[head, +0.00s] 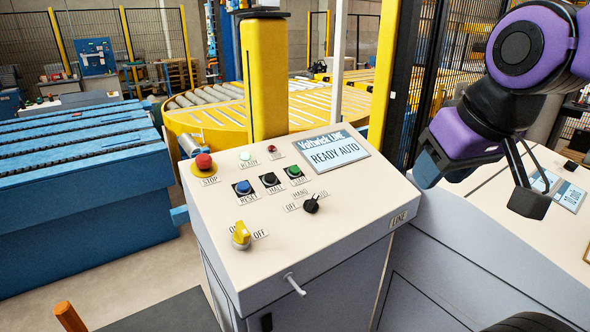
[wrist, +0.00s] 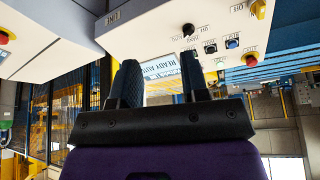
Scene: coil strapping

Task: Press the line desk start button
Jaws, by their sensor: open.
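The line desk (head: 340,225) has a sloped pale top with a display reading READY AUTO (head: 330,150). A green button (head: 295,171) sits at the right end of the button row; its label is too small to read surely. A black button (head: 270,180) and a blue button (head: 243,188) are to its left. My gripper (head: 480,185) is open and empty, to the right of the desk top, apart from the buttons. In the wrist view my gripper's fingers (wrist: 160,75) point toward the upside-down desk, with the display between them; the green button is not clear there.
A red stop button (head: 203,162), a black selector (head: 311,204) and a yellow ON/OFF switch (head: 241,235) share the panel. A yellow post (head: 265,80) rises behind it. Another pale desk (head: 530,210) stands right, below my gripper. Blue conveyor (head: 80,190) lies left.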

